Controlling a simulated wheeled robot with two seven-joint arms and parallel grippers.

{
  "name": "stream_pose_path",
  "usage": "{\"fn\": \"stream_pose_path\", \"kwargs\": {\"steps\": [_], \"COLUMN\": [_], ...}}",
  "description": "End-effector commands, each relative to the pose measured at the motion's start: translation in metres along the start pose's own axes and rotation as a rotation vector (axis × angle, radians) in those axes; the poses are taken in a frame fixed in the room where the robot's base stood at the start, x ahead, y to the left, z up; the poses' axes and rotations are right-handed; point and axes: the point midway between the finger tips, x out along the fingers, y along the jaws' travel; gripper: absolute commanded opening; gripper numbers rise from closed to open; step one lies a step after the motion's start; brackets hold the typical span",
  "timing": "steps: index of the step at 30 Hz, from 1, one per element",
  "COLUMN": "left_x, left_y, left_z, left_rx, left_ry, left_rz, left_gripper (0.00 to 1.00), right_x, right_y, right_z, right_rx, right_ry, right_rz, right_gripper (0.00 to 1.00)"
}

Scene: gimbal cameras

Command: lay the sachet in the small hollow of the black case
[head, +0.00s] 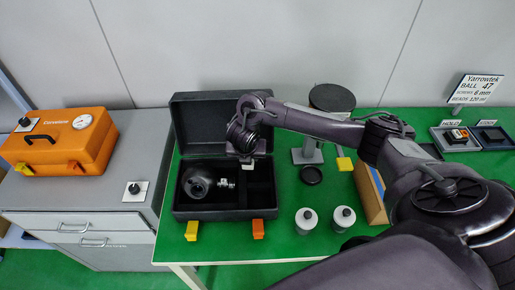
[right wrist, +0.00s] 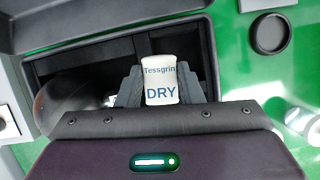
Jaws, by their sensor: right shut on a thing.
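The black case (head: 178,150) stands open on the green table, its lid raised at the back. A dark ball-shaped gimbal camera (head: 195,182) lies in its left part; dark hollows (head: 259,194) show at its right. My right gripper (head: 247,162) is over the right part of the case, pointing down. In the right wrist view it is shut on the white sachet (right wrist: 160,80), printed "Tessgrin DRY", held between both fingers. The fingers and sachet hide part of the hollows behind them. I cannot tell the sachet's height above the case floor. My left gripper is not in view.
Yellow (head: 191,231) and orange (head: 258,229) tabs are at the case's front. Two white-and-dark canisters (head: 306,220) and a black round cap (head: 311,175) stand to the right. An orange box (head: 62,140) sits on the grey cabinet at left. My right arm spans the table's right side.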

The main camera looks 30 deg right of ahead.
Motion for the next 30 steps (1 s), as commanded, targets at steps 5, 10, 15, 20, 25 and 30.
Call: {"fn": "stream_pose_path", "kwargs": {"steps": [5,10,15,20,25,30], "left_x": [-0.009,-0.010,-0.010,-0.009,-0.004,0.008], "left_y": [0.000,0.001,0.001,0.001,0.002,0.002], "left_z": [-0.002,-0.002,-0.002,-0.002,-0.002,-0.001], "left_rx": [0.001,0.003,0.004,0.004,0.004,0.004], "left_ry": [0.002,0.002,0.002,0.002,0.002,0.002], "left_rz": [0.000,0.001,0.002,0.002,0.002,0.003], "left_gripper": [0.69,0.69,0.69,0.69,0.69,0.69], "right_x": [0.005,0.007,0.007,0.007,0.010,0.023], "right_y": [-0.025,-0.029,-0.029,-0.028,-0.028,-0.028], "right_z": [0.011,0.014,0.014,0.014,0.016,0.010], "right_rx": [-0.079,-0.107,-0.107,-0.107,-0.106,-0.105], "right_ry": [0.003,0.002,0.002,-0.001,-0.015,-0.015], "right_rz": [0.032,0.046,0.047,0.047,0.046,0.046], "right_gripper": [0.12,0.12,0.12,0.12,0.12,0.12]}}
